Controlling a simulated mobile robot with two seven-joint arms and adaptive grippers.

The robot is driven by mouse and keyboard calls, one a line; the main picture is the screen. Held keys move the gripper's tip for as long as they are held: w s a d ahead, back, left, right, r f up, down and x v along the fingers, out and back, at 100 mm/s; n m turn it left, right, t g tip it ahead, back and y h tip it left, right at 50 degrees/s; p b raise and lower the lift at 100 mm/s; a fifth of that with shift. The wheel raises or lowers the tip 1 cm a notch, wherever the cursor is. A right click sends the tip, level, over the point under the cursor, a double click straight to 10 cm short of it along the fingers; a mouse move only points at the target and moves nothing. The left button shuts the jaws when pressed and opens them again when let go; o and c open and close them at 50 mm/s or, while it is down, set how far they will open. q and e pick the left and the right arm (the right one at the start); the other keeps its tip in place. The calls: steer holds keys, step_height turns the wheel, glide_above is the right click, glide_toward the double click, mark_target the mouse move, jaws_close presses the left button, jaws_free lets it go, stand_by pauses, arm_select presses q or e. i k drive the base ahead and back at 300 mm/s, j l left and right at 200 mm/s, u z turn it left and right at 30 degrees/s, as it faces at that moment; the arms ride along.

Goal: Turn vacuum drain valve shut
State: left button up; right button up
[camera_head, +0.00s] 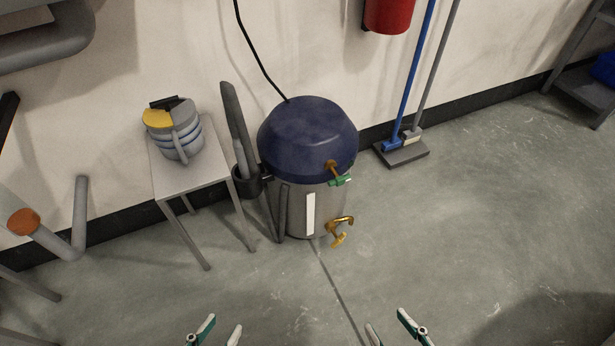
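The vacuum is an upright steel drum (296,214) with a dark blue domed lid (308,135), standing on the floor near the wall. A brass valve (342,226) sticks out low on the drum's right front; I cannot tell whether it is open or shut. Higher up, at the lid's lower edge, are an orange-brown fitting (332,167) and a green part (341,181). My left gripper (219,331) and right gripper (389,328) show at the bottom edge, fingers apart and empty. Both are well nearer to me than the vacuum, touching nothing visible.
A small table (196,182) with a grey and yellow container (175,130) stands left of the vacuum. A dark hose or tube (236,120) rises beside the drum. A blue-handled broom (413,68) leans on the wall. The floor (470,230) to the right is clear.

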mark_target(340, 240)
steer(key=i+l+z, duration=0.85)
steer(key=k+j, duration=0.1)
steer(key=k, duration=0.2)
steer(key=i, duration=0.2)
